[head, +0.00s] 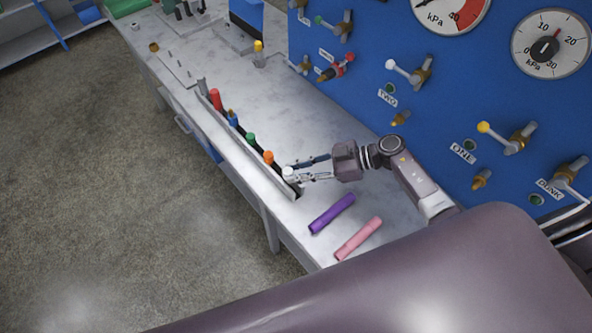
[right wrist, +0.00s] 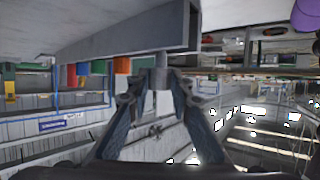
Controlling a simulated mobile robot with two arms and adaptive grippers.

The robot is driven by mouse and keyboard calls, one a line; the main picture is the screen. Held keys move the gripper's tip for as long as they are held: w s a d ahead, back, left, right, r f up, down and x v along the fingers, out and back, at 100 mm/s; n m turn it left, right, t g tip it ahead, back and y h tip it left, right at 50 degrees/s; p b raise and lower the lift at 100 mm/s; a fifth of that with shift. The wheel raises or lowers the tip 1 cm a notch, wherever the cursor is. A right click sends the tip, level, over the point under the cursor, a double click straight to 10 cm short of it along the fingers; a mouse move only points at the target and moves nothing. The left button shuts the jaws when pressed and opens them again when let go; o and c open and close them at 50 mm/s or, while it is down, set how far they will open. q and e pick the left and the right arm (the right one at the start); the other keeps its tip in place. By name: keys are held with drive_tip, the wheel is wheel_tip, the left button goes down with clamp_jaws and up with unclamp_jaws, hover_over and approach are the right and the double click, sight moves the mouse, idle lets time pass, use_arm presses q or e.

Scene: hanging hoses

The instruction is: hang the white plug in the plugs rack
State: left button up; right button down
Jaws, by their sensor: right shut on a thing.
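The plugs rack (head: 202,91) is a long grey rail along the table's left edge in the head view; its grey underside also shows in the right wrist view (right wrist: 120,40). The white plug (head: 288,173) is at the rack's near end, in line with the other plugs. My right gripper (head: 295,174) is shut on it from the right. In the right wrist view, the plug (right wrist: 161,61) shows pale grey between the fingertips, close to the rack's end. I cannot tell whether it sits in a slot. My left gripper is not in view.
Red (head: 215,97), blue (head: 233,118), green (head: 251,138) and orange (head: 268,157) plugs hang in the rack. Purple (head: 332,214) and pink (head: 358,238) plugs lie on the table nearby. A blue gauge panel (head: 355,100) with protruding valves stands to the right.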

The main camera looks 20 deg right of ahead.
drive_tip(key=shift+f+b, duration=0.5)
drive_tip(key=shift+f, duration=0.4)
drive_tip(key=c, duration=1.7)
unclamp_jaws()
drive_tip(key=shift+o, duration=0.2)
drive_tip(key=v, duration=1.2)
drive_tip(key=shift+a, duration=0.1)
